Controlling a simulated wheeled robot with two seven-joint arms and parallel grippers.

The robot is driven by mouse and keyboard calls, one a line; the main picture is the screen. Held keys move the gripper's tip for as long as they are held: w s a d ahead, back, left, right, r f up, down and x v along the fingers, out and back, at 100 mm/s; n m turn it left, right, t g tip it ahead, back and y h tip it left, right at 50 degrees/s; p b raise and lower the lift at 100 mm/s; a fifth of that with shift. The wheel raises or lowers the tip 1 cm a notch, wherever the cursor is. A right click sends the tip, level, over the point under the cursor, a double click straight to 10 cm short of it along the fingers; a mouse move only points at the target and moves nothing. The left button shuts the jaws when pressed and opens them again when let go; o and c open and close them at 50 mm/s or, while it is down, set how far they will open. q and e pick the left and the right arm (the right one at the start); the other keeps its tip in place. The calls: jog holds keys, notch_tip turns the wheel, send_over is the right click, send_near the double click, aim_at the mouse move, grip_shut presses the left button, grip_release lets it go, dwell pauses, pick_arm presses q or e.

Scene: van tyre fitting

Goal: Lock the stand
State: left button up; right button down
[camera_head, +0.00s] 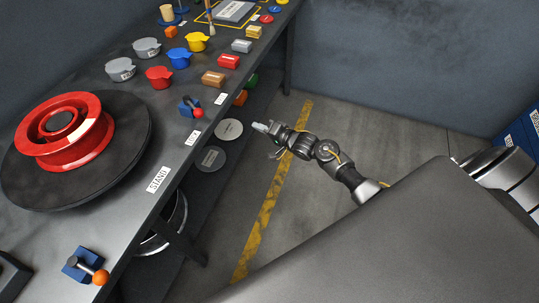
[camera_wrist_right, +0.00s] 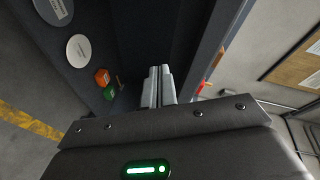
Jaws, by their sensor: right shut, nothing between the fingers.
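The stand is a black round turntable (camera_head: 133,130) on the bench, with a red wheel rim (camera_head: 62,132) lying on it. A white label reading STAND (camera_head: 158,180) is on the bench edge beside it. A lever with a red ball knob on a blue base (camera_head: 188,106) is beyond the stand. Another lever with an orange ball knob on a blue base (camera_head: 82,265) is at the near end. My right gripper (camera_head: 262,127) is shut and empty, off the bench's right edge, apart from both levers. Its closed fingers show in the right wrist view (camera_wrist_right: 158,85). My left gripper is out of view.
Grey, red, blue and yellow cups (camera_head: 178,58) and coloured blocks (camera_head: 228,62) stand farther along the bench. Round discs (camera_head: 228,130) lie on a lower shelf. Floor with a yellow stripe (camera_head: 265,215) is open right of the bench. Blue boxes (camera_head: 520,140) stand far right.

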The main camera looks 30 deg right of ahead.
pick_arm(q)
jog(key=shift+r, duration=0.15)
pick_arm(e)
jog(key=s+f+n+g+h, duration=0.1)
jog(key=s+f, duration=0.4)
jog(key=f, duration=0.6)
jog(key=shift+s+d+f+g+h, duration=0.15)
jog(key=shift+d+f+g+h, duration=0.1)
jog(key=shift+d+g+h, duration=0.25)
jog(key=shift+a, duration=0.1)
